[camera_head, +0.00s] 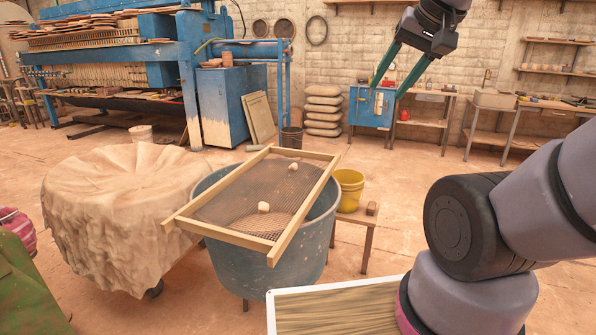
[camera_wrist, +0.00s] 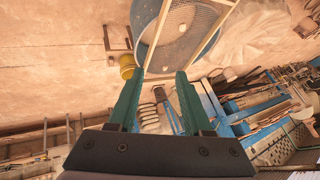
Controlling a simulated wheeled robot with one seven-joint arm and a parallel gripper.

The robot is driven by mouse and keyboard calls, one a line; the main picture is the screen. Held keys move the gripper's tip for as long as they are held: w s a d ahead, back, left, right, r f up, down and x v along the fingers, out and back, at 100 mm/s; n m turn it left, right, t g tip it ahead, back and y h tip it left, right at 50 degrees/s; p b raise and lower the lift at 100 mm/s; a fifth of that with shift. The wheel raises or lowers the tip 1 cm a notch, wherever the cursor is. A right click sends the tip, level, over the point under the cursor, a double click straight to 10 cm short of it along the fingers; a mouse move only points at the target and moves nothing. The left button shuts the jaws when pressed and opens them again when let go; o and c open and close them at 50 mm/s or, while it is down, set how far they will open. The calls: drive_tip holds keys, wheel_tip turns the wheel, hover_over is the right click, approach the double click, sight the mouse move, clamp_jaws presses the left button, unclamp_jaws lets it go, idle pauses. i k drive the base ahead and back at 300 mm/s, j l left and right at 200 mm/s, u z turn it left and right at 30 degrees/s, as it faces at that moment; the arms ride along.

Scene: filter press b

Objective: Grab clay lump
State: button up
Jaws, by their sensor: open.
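Two small pale lumps lie apart on a wood-framed mesh screen (camera_head: 240,237) in the head view. One clay lump (camera_head: 263,207) is near the middle of the mesh, and another lump (camera_head: 293,167) is farther back. The screen rests tilted across the rim of a blue-grey tub (camera_head: 262,265). My gripper (camera_head: 387,91) is open and empty, high up and to the right of the screen, well apart from both lumps. In the wrist view the green fingers (camera_wrist: 159,71) are spread, with part of the screen (camera_wrist: 153,42) beyond them at the top.
A cloth-covered round form (camera_head: 115,215) stands left of the tub. A yellow bucket (camera_head: 348,188) sits on a small wooden stool (camera_head: 366,222) to its right. A blue press (camera_head: 130,60) and a blue cabinet (camera_head: 230,105) stand behind. The floor at back right is open.

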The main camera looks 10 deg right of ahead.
sight(293, 166)
drive_tip(key=i+l+u, duration=0.4)
drive_tip(key=i, duration=0.15)
drive_tip(key=i+l+u, duration=0.4)
drive_tip(key=i+l, duration=0.05)
drive_tip(key=l, duration=0.05)
